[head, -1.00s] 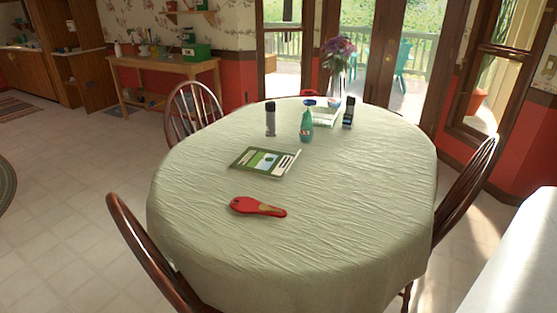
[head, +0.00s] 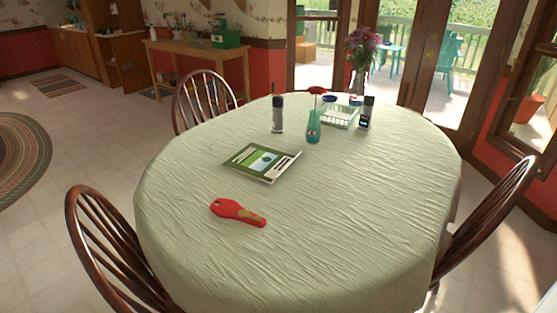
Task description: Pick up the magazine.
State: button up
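The magazine (head: 261,161) lies flat on the pale green tablecloth in the head view, left of the table's middle. Its cover is green and white, and its right edge looks slightly raised. My gripper does not show in the head view, and nothing touches the magazine.
The table (head: 330,225) has a red paddle-shaped object (head: 238,212) in front of the magazine. Behind it stand a dark-topped bottle (head: 278,115), a green bottle (head: 314,126), a white basket (head: 339,116), a dark container (head: 366,113) and a flower vase (head: 360,80). Chairs (head: 105,250) surround the table.

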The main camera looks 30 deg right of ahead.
aim_at(263, 164)
jog(key=l, duration=1)
jog(key=k+l, duration=0.1)
jog(key=l, duration=0.85)
jog(key=i+j, duration=0.35)
jog(key=i, duration=0.05)
